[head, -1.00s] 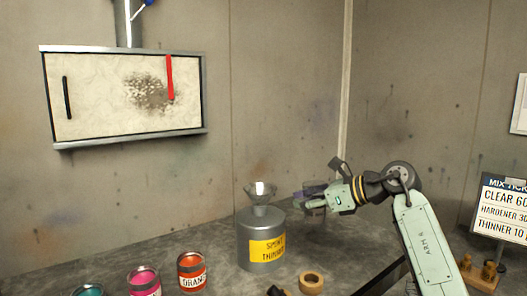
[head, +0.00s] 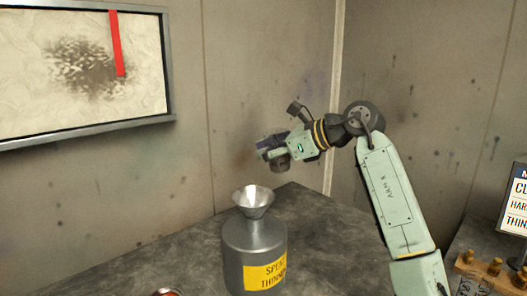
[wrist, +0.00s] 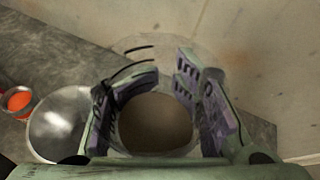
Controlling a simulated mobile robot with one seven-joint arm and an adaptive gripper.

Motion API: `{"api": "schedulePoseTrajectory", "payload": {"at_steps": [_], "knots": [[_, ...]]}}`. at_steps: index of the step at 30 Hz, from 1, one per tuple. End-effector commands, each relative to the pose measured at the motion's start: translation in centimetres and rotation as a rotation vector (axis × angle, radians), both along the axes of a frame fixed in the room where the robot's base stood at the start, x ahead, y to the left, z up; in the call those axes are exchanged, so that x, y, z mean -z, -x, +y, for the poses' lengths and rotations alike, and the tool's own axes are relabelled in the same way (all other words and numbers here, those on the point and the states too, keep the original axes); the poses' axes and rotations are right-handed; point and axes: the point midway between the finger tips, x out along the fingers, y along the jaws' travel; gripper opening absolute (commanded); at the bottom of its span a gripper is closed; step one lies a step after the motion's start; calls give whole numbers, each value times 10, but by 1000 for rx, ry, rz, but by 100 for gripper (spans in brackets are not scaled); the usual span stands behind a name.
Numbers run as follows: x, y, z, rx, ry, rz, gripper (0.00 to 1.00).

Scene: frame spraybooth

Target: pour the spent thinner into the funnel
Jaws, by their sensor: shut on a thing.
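The metal funnel (head: 253,200) stands upright in the top of a grey can (head: 240,258) with a yellow "SPENT THINNER" label (head: 268,275). My gripper (head: 268,148) is above the funnel and a little to its right in the head view. In the wrist view my gripper (wrist: 160,88) is shut on a clear cup (wrist: 155,53) with brownish liquid (wrist: 155,123) in it. The cup can barely be made out in the head view. The funnel's mouth also shows in the wrist view (wrist: 58,122), left of the cup and apart from it.
The grey bench (head: 335,235) is clear right of the can. An orange paint tin (wrist: 17,100) stands left of the funnel in the wrist view. A framed filter panel (head: 45,75) hangs on the left wall. A mix ticket board (head: 517,205) stands at the right.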

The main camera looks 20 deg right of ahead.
Motion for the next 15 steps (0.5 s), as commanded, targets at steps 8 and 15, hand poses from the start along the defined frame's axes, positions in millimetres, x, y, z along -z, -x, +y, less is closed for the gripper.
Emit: {"api": "schedulePoseTrajectory", "payload": {"at_steps": [8, 15], "knots": [[4, 5, 8, 0, 189, -114, 2], [16, 7, 12, -1, 270, -161, 2]]}}
